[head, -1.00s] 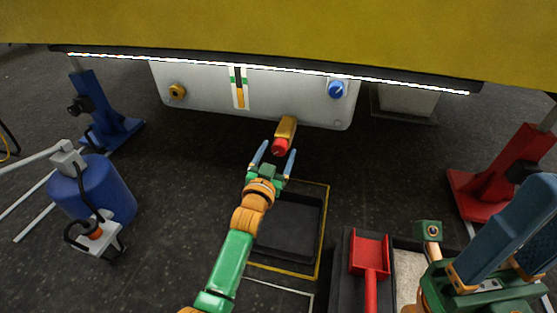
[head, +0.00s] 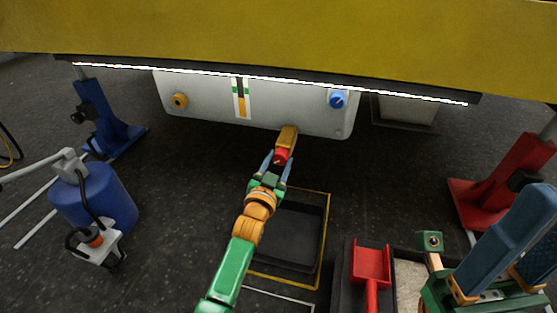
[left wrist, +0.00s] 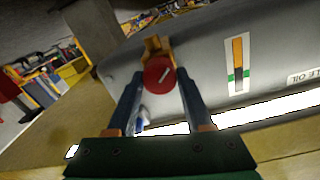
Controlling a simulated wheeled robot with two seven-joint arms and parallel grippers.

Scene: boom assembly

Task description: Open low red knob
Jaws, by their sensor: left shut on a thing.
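The low red knob (head: 282,157) sits at the end of a yellow-brown valve body (head: 287,137) below the lower edge of the pale panel (head: 210,100). My left gripper (head: 278,162) has its blue fingers on either side of the knob and is shut on it. In the left wrist view the round red knob (left wrist: 159,75) with a pale mark on its face lies between the fingertips. My right gripper (head: 518,248) is at the lower right, away from the panel; its jaw gap is not clear.
A black tray (head: 290,237) lies below the left gripper. A red scoop (head: 371,265), a blue canister (head: 95,200) and a red stand (head: 495,190) stand around.

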